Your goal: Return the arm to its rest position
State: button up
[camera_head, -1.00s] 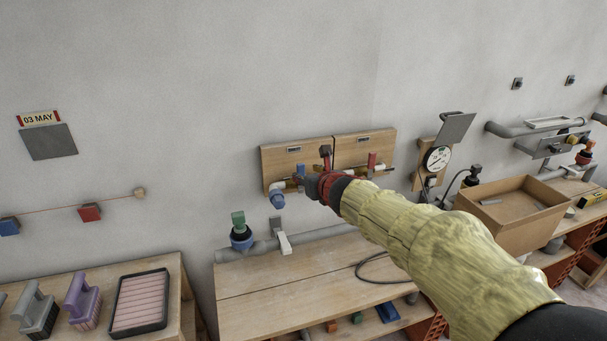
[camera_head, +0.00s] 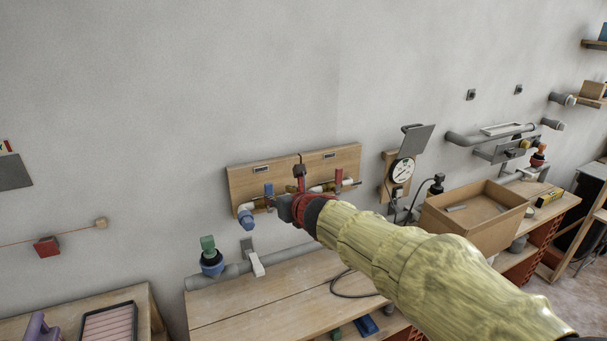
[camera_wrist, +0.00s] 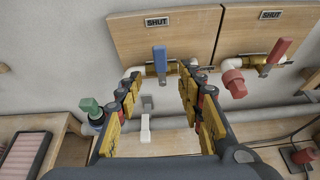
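My arm, in a pale yellow sleeve, reaches from the lower right toward the wall in the head view. My gripper (camera_head: 290,207) is in front of the wooden valve boards. In the wrist view my gripper (camera_wrist: 158,92) has its two yellow-padded fingers spread wide, with nothing between them. A blue valve handle (camera_wrist: 160,60) stands upright beyond the fingertips, apart from them. A red valve handle (camera_wrist: 274,52) is tilted on the right board. Both boards carry labels reading SHUT. The arm partly hides the pipework in the head view.
A wooden bench (camera_head: 260,300) stands below the boards. A grey pipe with a white lever (camera_head: 257,264) runs along its back. A pressure gauge (camera_head: 402,172) and an open cardboard box (camera_head: 480,222) are to the right. Open air lies in front of the wall at left.

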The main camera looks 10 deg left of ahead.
jog(key=s+d+f+m+g+h, duration=0.1)
jog(key=s+d+f+m+h, duration=0.3)
jog(key=d+m, duration=0.65)
jog(key=s+d+f+m+g+h, duration=0.1)
jog(key=s+d+f+m+h, duration=0.3)
jog(key=d+m, duration=0.65)
jog(key=s+d+m+g, duration=0.1)
jog(key=s+d+m, duration=0.4)
jog(key=s, duration=0.5)
jog(key=s+d+r+m+g+p, duration=0.1)
jog(key=s+d+m, duration=0.4)
jog(key=s+m, duration=0.4)
jog(key=s+d+m+g+p, duration=0.1)
jog(key=s+d+m, duration=0.5)
jog(key=s, duration=0.5)
jog(key=shift+s+r+m+g+y, duration=0.3)
jog(key=shift+r+m+y, duration=0.1)
jog(key=shift+m, duration=0.2)
jog(key=shift+d, duration=0.1)
